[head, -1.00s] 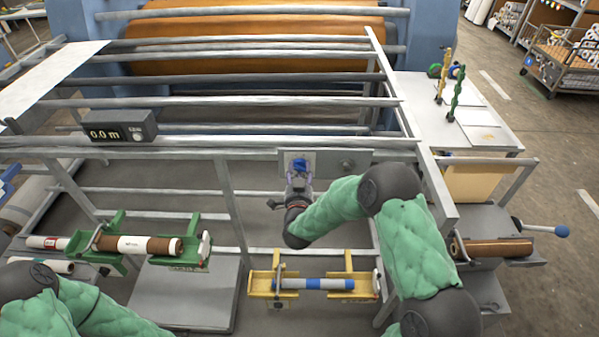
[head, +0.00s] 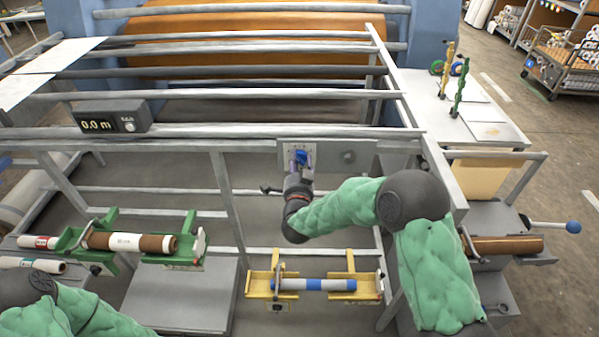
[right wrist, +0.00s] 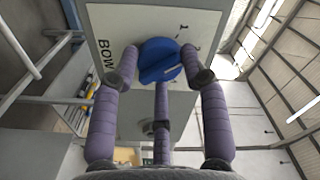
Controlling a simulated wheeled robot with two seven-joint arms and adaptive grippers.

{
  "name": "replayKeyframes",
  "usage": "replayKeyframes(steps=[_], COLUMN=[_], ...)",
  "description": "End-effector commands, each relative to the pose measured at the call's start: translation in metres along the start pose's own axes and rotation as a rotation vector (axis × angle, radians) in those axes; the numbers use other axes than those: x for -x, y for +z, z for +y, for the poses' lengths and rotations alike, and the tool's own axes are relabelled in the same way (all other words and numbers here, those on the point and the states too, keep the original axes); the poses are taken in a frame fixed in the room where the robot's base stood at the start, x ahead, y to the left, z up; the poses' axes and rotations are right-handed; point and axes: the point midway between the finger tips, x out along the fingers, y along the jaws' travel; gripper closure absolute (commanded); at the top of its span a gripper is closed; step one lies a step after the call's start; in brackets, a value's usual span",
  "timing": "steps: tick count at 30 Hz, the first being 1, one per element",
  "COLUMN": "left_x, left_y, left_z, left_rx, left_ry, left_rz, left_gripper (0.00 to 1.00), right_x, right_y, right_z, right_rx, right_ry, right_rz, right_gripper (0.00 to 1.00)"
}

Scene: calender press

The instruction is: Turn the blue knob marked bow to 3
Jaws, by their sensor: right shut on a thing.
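The blue knob (right wrist: 160,60) sits on a pale panel whose lettering reads BOW in the right wrist view. It also shows at the front of the machine in the head view (head: 301,157). My right gripper (right wrist: 163,66) has its purple fingers around the knob and is shut on it. In the head view the right gripper (head: 298,167) reaches up to the panel from below. A pale line shows on the knob's face.
A display box (head: 113,118) reading 0.0 m stands on the rail left of the panel. A green cradle (head: 185,256) and a yellow cradle (head: 262,284) with rolls lie below. Metal rails and posts surround the panel. A grey side table (head: 455,115) stands at the right.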

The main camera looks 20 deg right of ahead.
Motion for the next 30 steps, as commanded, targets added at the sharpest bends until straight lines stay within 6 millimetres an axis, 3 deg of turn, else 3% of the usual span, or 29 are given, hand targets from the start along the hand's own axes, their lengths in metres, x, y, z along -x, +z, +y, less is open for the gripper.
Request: replayKeyframes(steps=[1,18,30], left_x=[-0.014,-0.099,-0.144], left_y=[-0.001,-0.004,-0.006], left_z=[-0.005,-0.035,-0.051], left_rx=[0.0,0.0,0.0], left_ry=[0.0,0.0,0.0], left_rz=[0.0,0.0,0.0], left_gripper=[0.6,0.6,0.6], right_x=[0.001,0.001,0.001], right_y=[0.005,0.005,0.004], right_z=[0.005,0.005,0.003], right_rx=[-0.043,-0.582,-0.867], right_ry=[-0.001,-0.001,0.002], right_rz=[-0.003,-0.005,-0.005], right_gripper=[0.88,0.88,0.88])
